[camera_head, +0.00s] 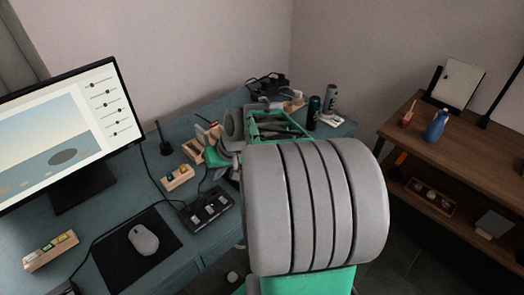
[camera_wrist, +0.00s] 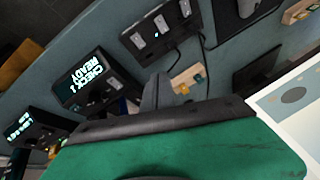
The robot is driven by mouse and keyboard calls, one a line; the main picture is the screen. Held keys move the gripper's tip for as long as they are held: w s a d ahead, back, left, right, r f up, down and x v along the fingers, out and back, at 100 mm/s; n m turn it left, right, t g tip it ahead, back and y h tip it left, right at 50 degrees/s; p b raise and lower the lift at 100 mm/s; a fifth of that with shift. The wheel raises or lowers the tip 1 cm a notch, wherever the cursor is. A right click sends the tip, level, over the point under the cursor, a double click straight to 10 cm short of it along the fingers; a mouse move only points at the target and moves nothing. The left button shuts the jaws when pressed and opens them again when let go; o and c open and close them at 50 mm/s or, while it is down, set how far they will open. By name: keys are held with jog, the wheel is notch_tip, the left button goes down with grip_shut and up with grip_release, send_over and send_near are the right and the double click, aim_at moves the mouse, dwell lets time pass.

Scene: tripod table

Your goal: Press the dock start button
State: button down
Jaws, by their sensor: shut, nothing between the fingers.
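I cannot pick out the dock start button for certain. In the wrist view, a black device with a lit screen reading "CHECK READY" (camera_wrist: 92,80) stands on the desk at left. A second black device with a lit display (camera_wrist: 22,128) is at the lower left edge. A black panel with several light switches (camera_wrist: 160,30) lies above; it also shows in the head view (camera_head: 208,210). My gripper (camera_wrist: 157,92) is shut and empty, its dark tip in front of the desk, right of the "CHECK READY" device. My arm hides much of the desk in the head view.
A wooden block with coloured pieces (camera_head: 177,179) sits near the switch panel. A mouse (camera_head: 143,239) lies on a black mat (camera_head: 110,262), and a monitor (camera_head: 65,130) stands at left. Bottles and cans (camera_head: 330,98) stand at the back. A wooden shelf (camera_head: 480,165) is at right.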

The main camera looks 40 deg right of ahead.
jog(key=d+r+m+t+p, duration=0.1)
jog(key=d+r+m+t, duration=0.1)
jog(key=d, duration=0.7)
jog(key=d+r+m+t+p, duration=0.2)
jog(key=d, duration=0.7)
jog(key=shift+d+r+h, duration=0.3)
jog(key=shift+d+r, duration=0.05)
jog(key=shift+s, duration=0.1)
notch_tip(320, 180, down, 9)
jog(key=b, duration=0.6)
jog(key=shift+r, duration=0.1)
jog(key=shift+f, duration=0.45)
